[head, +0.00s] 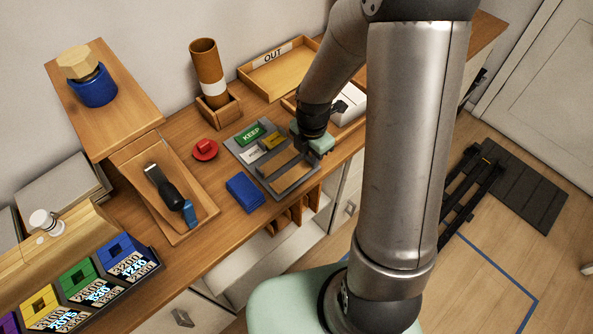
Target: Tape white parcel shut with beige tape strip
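A white box (350,104), which looks like the parcel, sits at the back right of the counter, partly hidden behind my arm. A small dark thing shows at its left side. A flat beige piece (292,177) lies in the front slot of a grey tray (246,152); I cannot tell if it is the tape strip. My gripper (306,149), with a mint-green body, points down over the tray's right end, in front of the white box. Its fingers are small and dark, and whether they hold anything is unclear.
The grey tray also holds a green KEEP tag (251,134) and other tags. A blue block (245,192), a red knob (205,149), a cardboard tube (207,72) and a wooden OUT tray (264,82) stand around it. A wooden bin (136,189) holds a dark tool.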

